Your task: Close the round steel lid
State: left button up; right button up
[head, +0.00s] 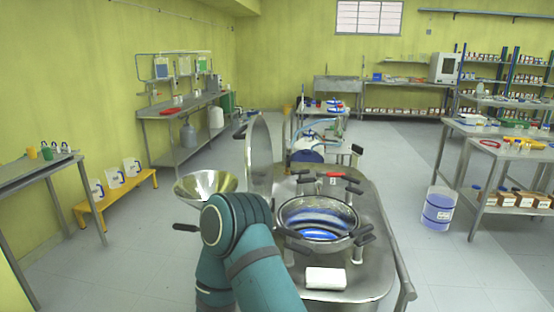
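The round steel lid (261,155) stands open, nearly upright and seen almost edge-on, at the left rear side of the round reactor opening (317,220). A dark handle (240,131) sticks out from its upper left edge. The opening is uncovered, with a shiny steel rim and blue reflections inside. Several black-handled clamps stand around the rim. A teal arm of mine rises from the bottom in front of the lid's lower part and the left of the vessel. Neither gripper shows.
A wide steel funnel (206,184) sits left of the lid. A white roll (325,278) lies on the steel reactor top (378,245) in front of the opening. A blue-filled bucket (438,209) stands on the floor at right. Clear floor lies between the reactor and bucket.

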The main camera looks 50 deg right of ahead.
aim_at(258, 151)
jog(key=i+j+z, duration=0.1)
jog(key=z, duration=0.3)
jog(key=i+j+z, duration=0.25)
jog(key=z, duration=0.15)
jog(key=i+j+z, duration=0.15)
jog(key=z, duration=0.25)
jog(key=i+j+z, duration=0.2)
jog(key=j+z, duration=0.25)
jog(key=i+j+z, duration=0.15)
jog(key=j+z, duration=0.3)
jog(key=l, duration=0.15)
